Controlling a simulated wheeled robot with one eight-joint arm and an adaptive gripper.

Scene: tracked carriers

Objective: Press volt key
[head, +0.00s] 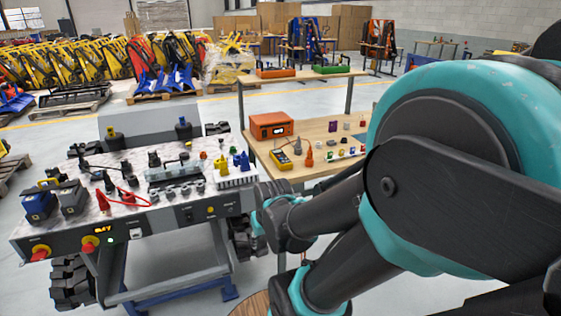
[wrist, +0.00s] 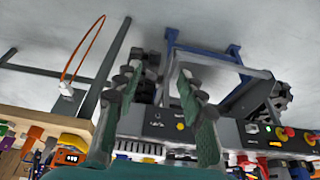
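The cart's front panel (head: 168,218) carries a small display with orange lettering (head: 103,229), a green light, red knobs and a yellow button (head: 211,209). No volt label is legible, so I cannot tell which control is the volt key. My gripper (wrist: 158,80) is open and empty, its fingers spread in the wrist view. The panel appears upside down there, with the yellow button (wrist: 180,126) between the fingers in the picture. I see no contact.
The cart's top (head: 120,168) holds blue-grey batteries, red cables and several connectors. The wooden workbench (head: 340,137) holds small coloured parts and has a raised shelf. My arm covers the right of the head view. Open floor (head: 50,135) lies behind the cart.

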